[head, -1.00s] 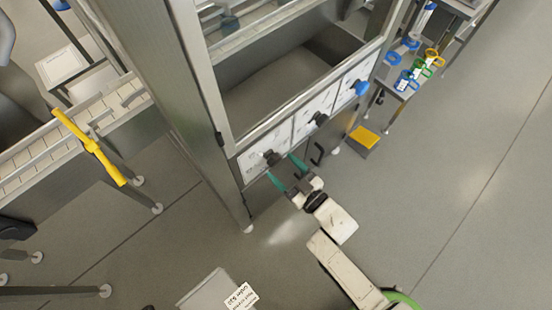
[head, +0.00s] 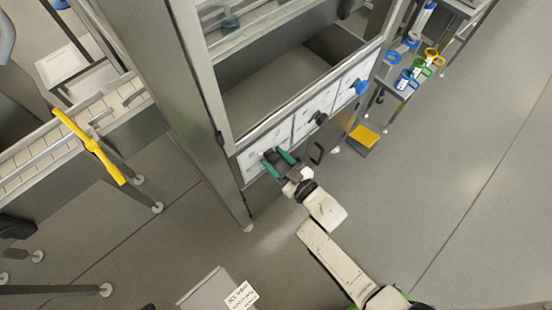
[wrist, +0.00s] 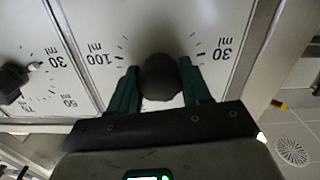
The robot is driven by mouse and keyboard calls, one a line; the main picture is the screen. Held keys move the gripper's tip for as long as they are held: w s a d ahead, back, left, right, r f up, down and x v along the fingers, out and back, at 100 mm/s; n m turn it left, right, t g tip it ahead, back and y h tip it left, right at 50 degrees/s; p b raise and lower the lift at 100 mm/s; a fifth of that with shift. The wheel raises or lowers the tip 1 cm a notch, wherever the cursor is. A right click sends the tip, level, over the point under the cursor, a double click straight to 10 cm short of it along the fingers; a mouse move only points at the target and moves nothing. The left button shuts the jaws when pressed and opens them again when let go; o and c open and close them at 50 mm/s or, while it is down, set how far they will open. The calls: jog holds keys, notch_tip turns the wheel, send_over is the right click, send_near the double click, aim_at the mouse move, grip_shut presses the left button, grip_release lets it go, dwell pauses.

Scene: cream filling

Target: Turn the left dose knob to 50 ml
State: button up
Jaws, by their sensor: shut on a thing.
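The left dose knob (head: 274,157) is the dark knob at the left end of the white dial panel on the metal machine. In the wrist view the round black knob (wrist: 159,78) sits between my two green fingers. My gripper (head: 279,160) is shut on it, and it also shows in the wrist view (wrist: 158,90). The dial around the knob appears upside down there, with a 100 ml mark (wrist: 100,53) to the left and a 30 ml mark (wrist: 222,49) to the right. The knob's pointer is not clear, so I cannot tell its setting.
A middle dark knob (head: 321,118) and a blue knob (head: 360,88) sit farther right on the panel. A black handle (head: 317,153) hangs just right of my gripper. The floor to the right is clear.

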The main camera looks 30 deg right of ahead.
jog(key=c, duration=0.4)
jog(key=shift+f+n+b, duration=0.15)
jog(key=shift+n+b, duration=0.25)
jog(key=shift+b, duration=0.05)
jog(key=shift+n, duration=0.3)
jog(key=o, duration=1.1)
jog(key=shift+c, duration=0.2)
jog(key=shift+s, duration=0.15)
jog(key=s+d, duration=0.2)
jog(key=s, duration=0.8)
jog(key=shift+s+b, duration=0.2)
jog(key=shift+b, duration=0.2)
jog(key=shift+w, duration=0.1)
